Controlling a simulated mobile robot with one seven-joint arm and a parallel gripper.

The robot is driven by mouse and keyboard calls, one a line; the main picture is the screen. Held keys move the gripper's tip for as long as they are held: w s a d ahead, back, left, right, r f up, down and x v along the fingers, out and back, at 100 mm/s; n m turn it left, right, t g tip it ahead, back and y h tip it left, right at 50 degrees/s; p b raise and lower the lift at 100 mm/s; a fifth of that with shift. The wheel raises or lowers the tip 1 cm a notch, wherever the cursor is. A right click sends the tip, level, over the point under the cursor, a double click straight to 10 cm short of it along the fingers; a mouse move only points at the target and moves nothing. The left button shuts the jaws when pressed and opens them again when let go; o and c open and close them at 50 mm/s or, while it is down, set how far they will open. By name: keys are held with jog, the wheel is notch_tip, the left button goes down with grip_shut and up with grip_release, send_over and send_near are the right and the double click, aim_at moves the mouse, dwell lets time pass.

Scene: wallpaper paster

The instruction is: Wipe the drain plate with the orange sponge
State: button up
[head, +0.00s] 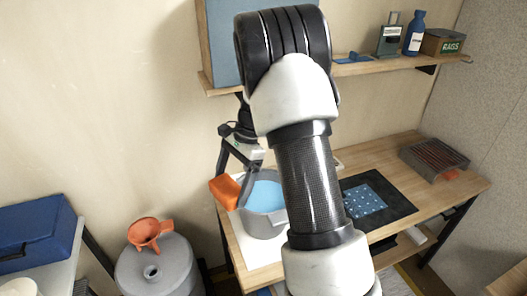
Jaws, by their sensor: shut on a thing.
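The orange sponge (222,192) is in my gripper (240,176), which is shut on it. The sponge is at the left rim of a grey pot (262,225) holding light blue liquid (265,197); I cannot tell whether it touches the rim. My arm crosses the middle of the view and hides part of the table and the pot's right side. A grey slotted plate with reddish-brown bars (434,157), which may be the drain plate, is at the table's right end, apart from the gripper.
A black mat (392,202) with a blue dotted sheet (364,201) lies on the wooden table (385,155). A shelf (400,65) above holds a blue bottle (414,33) and a rags box (443,42).

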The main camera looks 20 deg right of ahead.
jog(key=w+d+r+m+t+h+p, duration=0.1)
jog(key=d+r+m+t+h+p, duration=0.25)
jog(key=d+m+t+p, duration=1.05)
notch_tip(320, 180, down, 11)
jog(key=a+m+g+b, duration=0.2)
jog(key=m+g+b, duration=0.3)
jog(key=b, duration=1.2)
jog(key=g, duration=0.3)
jog(key=shift+w+a, duration=0.25)
jog(key=shift+a, duration=0.05)
jog(key=shift+f, duration=0.25)
notch_tip(320, 180, down, 3)
jog(key=shift+r, duration=0.2)
jog(key=shift+a, duration=0.1)
